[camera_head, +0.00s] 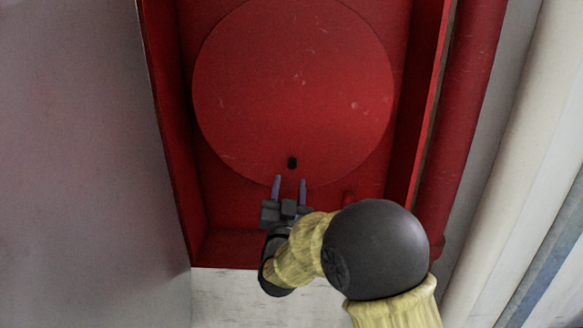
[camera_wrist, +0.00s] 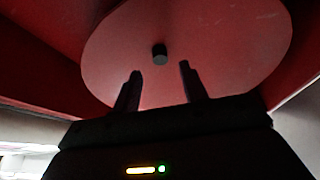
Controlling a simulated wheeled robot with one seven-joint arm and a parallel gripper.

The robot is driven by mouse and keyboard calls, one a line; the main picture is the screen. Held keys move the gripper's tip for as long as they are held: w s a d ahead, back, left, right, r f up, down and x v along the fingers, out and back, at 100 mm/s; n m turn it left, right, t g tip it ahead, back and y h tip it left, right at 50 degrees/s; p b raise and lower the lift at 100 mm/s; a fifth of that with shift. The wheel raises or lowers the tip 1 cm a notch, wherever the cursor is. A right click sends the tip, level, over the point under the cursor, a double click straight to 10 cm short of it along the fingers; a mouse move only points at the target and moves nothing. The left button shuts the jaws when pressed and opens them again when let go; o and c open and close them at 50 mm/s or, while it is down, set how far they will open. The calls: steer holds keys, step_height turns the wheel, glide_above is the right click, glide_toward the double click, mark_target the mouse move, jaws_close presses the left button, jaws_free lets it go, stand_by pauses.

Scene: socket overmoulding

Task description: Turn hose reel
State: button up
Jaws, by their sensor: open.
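The hose reel (camera_head: 293,85) is a large round red disc inside a red cabinet. A small dark knob (camera_head: 292,162) sticks out near its lower edge. In the wrist view the reel (camera_wrist: 225,40) fills the upper middle, and the knob (camera_wrist: 159,53) stands just beyond the fingertips, in line with the gap between them. My gripper (camera_head: 289,181) is open and empty, its two fingers pointing up just below the knob. It also shows in the wrist view (camera_wrist: 161,68). I see no contact between the fingers and the knob.
The red cabinet's side wall (camera_head: 424,100) stands right of the reel, with a red pipe (camera_head: 470,120) and a pale pipe (camera_head: 520,150) beyond it. A grey panel (camera_head: 80,140) fills the left.

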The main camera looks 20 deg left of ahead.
mark_target(291, 172)
steer(key=p+x, duration=0.1)
steer(key=x, duration=0.4)
steer(key=shift+c, duration=0.2)
jaws_close()
